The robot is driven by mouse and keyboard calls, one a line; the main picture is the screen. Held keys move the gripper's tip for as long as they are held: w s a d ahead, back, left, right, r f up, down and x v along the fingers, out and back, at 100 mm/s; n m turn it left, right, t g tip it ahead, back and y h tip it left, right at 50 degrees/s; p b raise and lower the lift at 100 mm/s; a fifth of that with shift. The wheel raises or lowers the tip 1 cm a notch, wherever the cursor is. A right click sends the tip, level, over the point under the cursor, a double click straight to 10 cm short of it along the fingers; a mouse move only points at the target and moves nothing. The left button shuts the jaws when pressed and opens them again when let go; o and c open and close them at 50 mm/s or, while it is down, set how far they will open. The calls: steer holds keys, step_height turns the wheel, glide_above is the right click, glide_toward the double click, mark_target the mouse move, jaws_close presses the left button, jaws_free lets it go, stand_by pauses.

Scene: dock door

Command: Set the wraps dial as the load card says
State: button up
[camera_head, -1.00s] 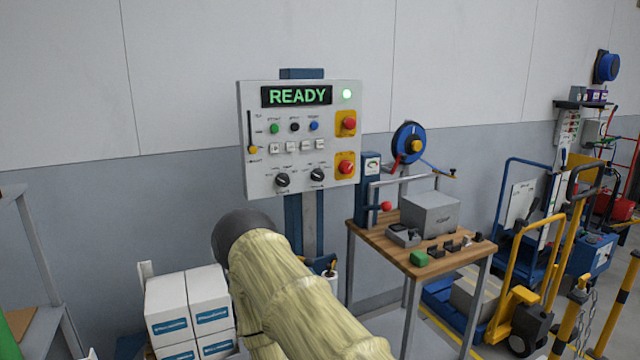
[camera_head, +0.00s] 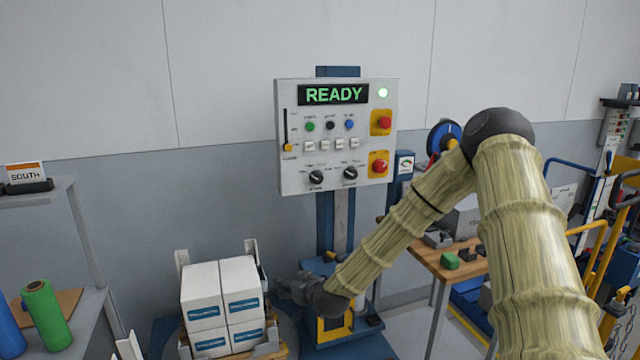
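A light grey control panel (camera_head: 290,165) stands on a blue post and shows READY in green letters. It has two black rotary dials near its bottom edge, a left dial (camera_head: 316,177) and a right dial (camera_head: 350,173). Their labels are too small to read, so I cannot tell which is the wraps dial or how either is set. No load card can be made out. My gripper (camera_head: 287,287) is low, below the panel and just right of the white cartons, well away from the dials. It is small and dark, and its fingers cannot be made out.
White cartons (camera_head: 203,292) are stacked at lower centre. Red buttons (camera_head: 380,167) sit on yellow plates at the panel's right. A shelf at left carries a SOUTH sign (camera_head: 25,173) and a green roll (camera_head: 45,315). A wooden bench (camera_head: 425,258) is partly behind my arm.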

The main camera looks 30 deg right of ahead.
steer(key=w+d+r+t+h, duration=0.15)
steer(key=w+d+r, duration=0.25)
steer(key=d+r, duration=0.45)
steer(key=m+t+h+p, duration=0.1)
steer(key=m+t+h, duration=0.1)
steer(key=t+h, duration=0.1)
glide_toward(319, 180)
steer(key=shift+y, duration=0.25)
steer(key=shift+p+x, duration=1.35)
steer(key=shift+x, duration=2.95)
steer(key=shift+d+r, duration=0.1)
steer(key=shift+c, duration=0.2)
steer(key=c, duration=1)
